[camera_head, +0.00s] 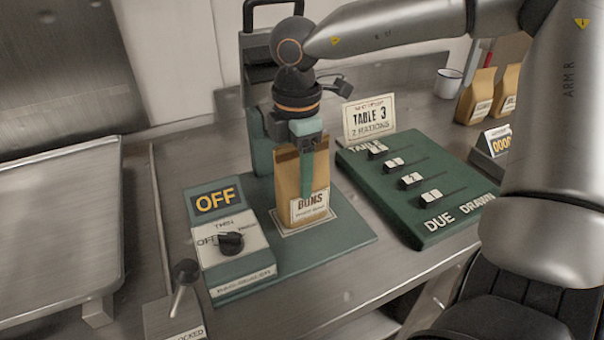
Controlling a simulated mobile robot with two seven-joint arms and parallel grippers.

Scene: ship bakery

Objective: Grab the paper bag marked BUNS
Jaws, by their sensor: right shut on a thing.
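The brown paper bag marked BUNS (288,184) stands upright on a green machine base in the middle of the head view. Its cream label faces me near its bottom. My right gripper (306,172) comes down from above and is shut on the bag's upper part. One teal finger lies across the bag's front, and the other finger is mostly hidden behind or beside it. My left gripper is not in view.
Left of the bag is a panel reading OFF (216,200) with a black knob (231,243). A metal tray (55,230) is left.

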